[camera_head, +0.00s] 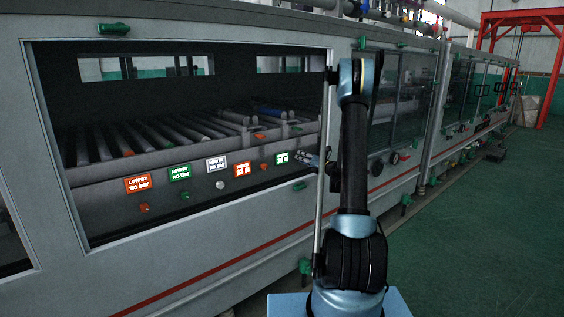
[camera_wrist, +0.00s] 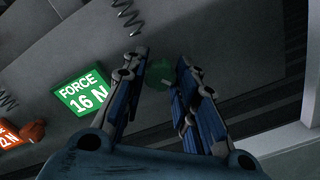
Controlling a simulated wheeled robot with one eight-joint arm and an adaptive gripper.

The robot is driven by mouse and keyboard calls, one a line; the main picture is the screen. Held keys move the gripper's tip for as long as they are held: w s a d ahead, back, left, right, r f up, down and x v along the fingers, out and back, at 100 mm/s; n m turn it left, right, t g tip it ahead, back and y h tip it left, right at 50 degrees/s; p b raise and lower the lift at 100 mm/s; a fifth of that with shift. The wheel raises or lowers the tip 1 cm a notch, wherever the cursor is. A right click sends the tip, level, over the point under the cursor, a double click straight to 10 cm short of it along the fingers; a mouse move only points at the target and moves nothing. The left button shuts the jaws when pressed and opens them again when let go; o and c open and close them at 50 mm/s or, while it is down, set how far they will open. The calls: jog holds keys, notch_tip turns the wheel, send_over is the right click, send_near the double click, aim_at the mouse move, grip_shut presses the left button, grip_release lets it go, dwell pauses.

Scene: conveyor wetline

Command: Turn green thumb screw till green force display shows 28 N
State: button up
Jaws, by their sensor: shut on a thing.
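The green force display (camera_wrist: 84,92) reads "FORCE 16 N" in the wrist view, left of my fingers. It also shows small in the head view (camera_head: 282,158). The green thumb screw (camera_wrist: 158,74) is a dim, round green knob between my fingertips. My gripper (camera_wrist: 157,78) is shut on it, with blue-padded fingers on its two sides. The exact finger contact is dark and hard to make out. In the head view my gripper (camera_head: 313,161) reaches through the window opening to the right of the green display, and the screw cannot be made out there.
A red force display (camera_wrist: 9,134) and its orange knob (camera_wrist: 33,130) sit left of the green display. Further left are a white display (camera_head: 216,164), a green one (camera_head: 180,173) and an orange one (camera_head: 139,184). The window post (camera_head: 324,150) stands close to my arm. Rollers (camera_head: 150,138) lie behind.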

jog(key=shift+m, duration=0.3)
jog(key=m, duration=0.3)
dwell(0.3)
jog(key=shift+m, duration=0.3)
jog(key=shift+m, duration=1.6)
jog(key=o, duration=0.7)
jog(key=shift+a+f, duration=0.1)
jog(key=shift+f, duration=0.05)
